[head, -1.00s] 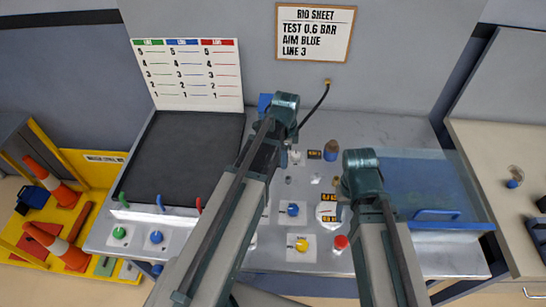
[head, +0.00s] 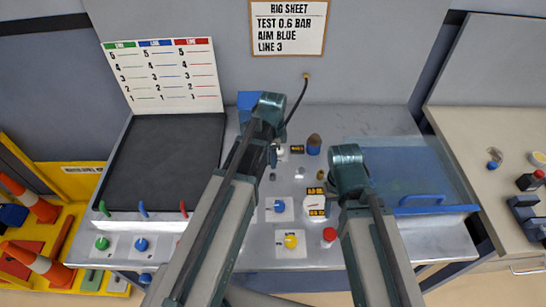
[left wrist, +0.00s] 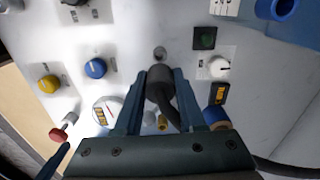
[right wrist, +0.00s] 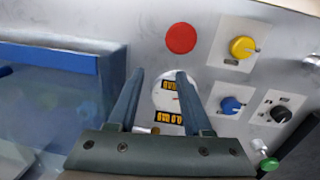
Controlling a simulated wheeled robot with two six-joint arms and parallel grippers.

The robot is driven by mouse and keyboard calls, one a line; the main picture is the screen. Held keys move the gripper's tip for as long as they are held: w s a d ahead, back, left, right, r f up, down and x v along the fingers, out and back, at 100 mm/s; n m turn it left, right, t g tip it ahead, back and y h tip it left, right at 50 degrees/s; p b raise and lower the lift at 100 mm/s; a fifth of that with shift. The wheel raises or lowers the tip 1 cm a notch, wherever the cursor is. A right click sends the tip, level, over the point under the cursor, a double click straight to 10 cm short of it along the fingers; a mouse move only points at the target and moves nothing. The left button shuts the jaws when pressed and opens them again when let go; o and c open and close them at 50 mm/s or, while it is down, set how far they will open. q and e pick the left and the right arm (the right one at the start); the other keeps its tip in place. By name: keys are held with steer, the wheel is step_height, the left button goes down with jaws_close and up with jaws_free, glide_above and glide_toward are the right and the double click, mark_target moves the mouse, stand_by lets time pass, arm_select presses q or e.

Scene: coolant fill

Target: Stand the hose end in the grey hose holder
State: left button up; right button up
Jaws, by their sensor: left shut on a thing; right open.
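My left gripper (left wrist: 160,76) is shut on the dark hose end (left wrist: 161,88), above the panel. The black hose (head: 298,103) comes from a fitting on the back wall down to this gripper. A small grey round socket (left wrist: 160,53) is on the panel just beyond the fingertips; it looks like the hose holder. It also shows in the head view (head: 272,177), beside my left gripper's fingers. The hose end appears apart from it, but the height is hard to judge. My right gripper (right wrist: 161,73) is open and empty, over the panel near the gauge (right wrist: 165,98).
A brass-tipped fitting (left wrist: 162,122) is near the fingers. Blue (head: 279,206) and yellow (head: 291,241) knobs and a red button (head: 329,235) are on the panel. A clear cover with a blue handle (head: 425,204) is at right.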

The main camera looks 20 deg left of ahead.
arm_select(q)
steer(key=shift+f+b, duration=1.8)
steer(key=shift+f, duration=0.3)
arm_select(e)
steer(key=shift+f, duration=2.1)
arm_select(q)
steer(key=shift+f+b, duration=1.55)
steer(key=shift+f, duration=0.05)
arm_select(e)
steer(key=shift+f, duration=1.55)
arm_select(q)
steer(key=o, duration=1.1)
steer(key=shift+r, duration=0.1)
steer(key=shift+o, duration=0.2)
arm_select(e)
steer(key=shift+r, duration=0.15)
arm_select(q)
step_height(320, 180, up, 14)
steer(key=p, duration=1.4)
arm_select(e)
step_height(320, 180, up, 14)
steer(key=shift+f, duration=0.2)
